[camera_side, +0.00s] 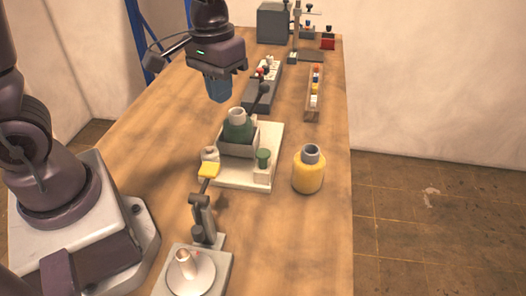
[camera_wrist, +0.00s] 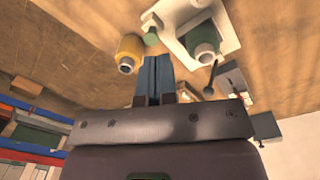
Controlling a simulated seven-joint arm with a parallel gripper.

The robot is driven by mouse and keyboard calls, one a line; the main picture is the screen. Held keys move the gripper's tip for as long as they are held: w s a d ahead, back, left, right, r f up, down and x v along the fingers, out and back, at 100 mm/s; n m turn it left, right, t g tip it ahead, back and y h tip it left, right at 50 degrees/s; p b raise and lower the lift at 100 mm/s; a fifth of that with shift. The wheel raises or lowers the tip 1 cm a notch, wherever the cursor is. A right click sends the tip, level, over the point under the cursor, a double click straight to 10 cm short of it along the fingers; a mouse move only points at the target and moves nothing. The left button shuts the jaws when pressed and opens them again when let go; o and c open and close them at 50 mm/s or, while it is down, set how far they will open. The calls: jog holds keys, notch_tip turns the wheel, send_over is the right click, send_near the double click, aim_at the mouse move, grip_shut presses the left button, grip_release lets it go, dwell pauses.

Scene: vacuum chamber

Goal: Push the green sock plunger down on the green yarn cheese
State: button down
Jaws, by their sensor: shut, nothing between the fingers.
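The green yarn cheese (camera_side: 238,130) sits in a grey box-like holder on a white base plate (camera_side: 225,177), with a pale tube at its top. In the wrist view the green cheese (camera_wrist: 204,48) is right of my fingers. A small green cylinder (camera_side: 263,155), which looks like the green sock plunger, stands on a pale block at the plate's front right. It also shows in the wrist view (camera_wrist: 151,39), beyond my fingertips. My gripper (camera_side: 219,98) has blue fingers, shut and empty, above and behind the cheese, apart from both.
A yellow yarn cheese (camera_side: 308,174) stands right of the plate. A dark ball-ended lever (camera_side: 259,97) rises behind the green cheese. Racks (camera_side: 314,92) stand farther back. The right table edge is clear.

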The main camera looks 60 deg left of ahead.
aim_at(263, 151)
jog(key=w+f+n, duration=0.4)
jog(key=w+f, duration=0.1)
jog(key=w+d+f+n+g, duration=0.1)
jog(key=w+f+n, duration=0.1)
jog(key=w, duration=0.1)
jog(key=shift+w+f+n+h, duration=0.25)
jog(key=shift+n+h, duration=0.05)
jog(key=shift+n, duration=0.4)
jog(key=shift+s+d+f, duration=0.1)
jog(key=shift+s+f, duration=0.05)
jog(key=shift+f, duration=1.6)
jog(key=shift+s+d+f, duration=0.1)
jog(key=shift+f, duration=1.65)
